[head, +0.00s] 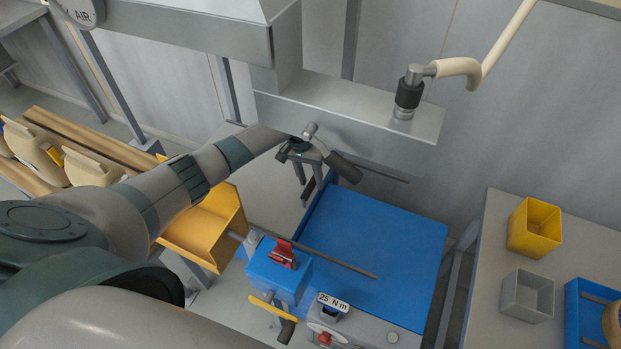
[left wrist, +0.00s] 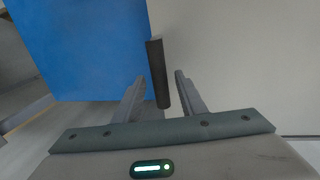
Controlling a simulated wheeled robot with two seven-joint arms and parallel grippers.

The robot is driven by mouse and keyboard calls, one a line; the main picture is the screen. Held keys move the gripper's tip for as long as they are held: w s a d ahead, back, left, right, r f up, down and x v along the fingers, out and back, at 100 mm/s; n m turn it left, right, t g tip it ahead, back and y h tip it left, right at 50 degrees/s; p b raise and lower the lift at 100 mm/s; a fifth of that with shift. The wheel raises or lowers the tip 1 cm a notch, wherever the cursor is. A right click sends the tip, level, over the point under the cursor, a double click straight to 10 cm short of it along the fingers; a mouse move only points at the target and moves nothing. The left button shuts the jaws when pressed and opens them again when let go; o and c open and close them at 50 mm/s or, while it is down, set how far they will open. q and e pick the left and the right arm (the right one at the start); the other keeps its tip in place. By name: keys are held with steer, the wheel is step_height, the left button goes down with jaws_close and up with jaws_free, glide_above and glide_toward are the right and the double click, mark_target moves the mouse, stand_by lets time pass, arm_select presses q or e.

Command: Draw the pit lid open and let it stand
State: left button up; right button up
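A flat blue panel (head: 385,240), which looks like the pit lid, lies at the middle right of the head view. It also fills the upper left of the left wrist view (left wrist: 80,45). A dark bar (head: 308,190) shows by its upper left edge. My left gripper (head: 302,178) is open at that bar, below the grey metal box. In the left wrist view, the dark bar (left wrist: 157,75) stands between the two spread fingers (left wrist: 160,80), with narrow gaps beside it. How the bar joins the lid is hidden. My right gripper is not in view.
A crank with a dark grip (head: 345,168) hangs over my left gripper from the grey box (head: 350,115). A blue block with a red clip (head: 280,265) and a long rod stand in front. A yellow chute (head: 212,230) is below my arm; a bench (head: 490,240) stands right.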

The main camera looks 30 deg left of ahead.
arm_select(q)
jaws_close()
steer(key=shift+d, duration=0.1)
